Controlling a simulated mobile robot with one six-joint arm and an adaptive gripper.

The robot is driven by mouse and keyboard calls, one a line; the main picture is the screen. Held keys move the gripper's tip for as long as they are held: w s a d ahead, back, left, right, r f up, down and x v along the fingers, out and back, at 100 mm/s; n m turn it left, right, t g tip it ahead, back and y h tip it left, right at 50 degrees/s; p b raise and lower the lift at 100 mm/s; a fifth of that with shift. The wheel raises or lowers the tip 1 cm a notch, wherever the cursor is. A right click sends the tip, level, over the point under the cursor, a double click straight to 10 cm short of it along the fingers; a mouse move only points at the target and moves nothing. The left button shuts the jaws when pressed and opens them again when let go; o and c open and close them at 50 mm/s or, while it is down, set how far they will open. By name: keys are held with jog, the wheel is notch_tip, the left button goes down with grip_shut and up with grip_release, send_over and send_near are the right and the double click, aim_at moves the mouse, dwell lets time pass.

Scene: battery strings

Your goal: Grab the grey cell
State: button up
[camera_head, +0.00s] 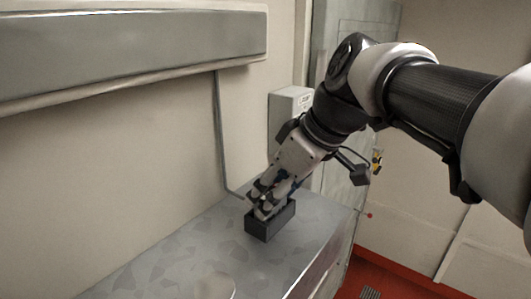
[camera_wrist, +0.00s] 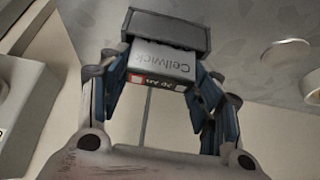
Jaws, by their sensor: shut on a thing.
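The grey cell (camera_wrist: 162,66) is between the fingers of my gripper (camera_wrist: 158,92) in the wrist view, with "Cellwick" lettering and a red and black band on it. The dark box-shaped holder (camera_wrist: 168,27) is right behind the cell in that view; I cannot tell whether the cell is still partly inside it. In the head view my gripper (camera_head: 262,202) points down at the dark holder (camera_head: 270,223) on the grey counter. My gripper is shut on the cell, which the fingers mostly hide in the head view.
The mottled grey counter (camera_head: 190,254) has free room left of the holder. A pale rounded thing (camera_head: 206,287) shows at its front. A wall with a grey box (camera_head: 287,107) and a conduit (camera_head: 220,130) stands close behind. The red floor (camera_head: 400,275) lies to the right.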

jog(key=c, duration=0.4)
jog(key=shift+r, duration=0.1)
jog(key=shift+c, duration=0.2)
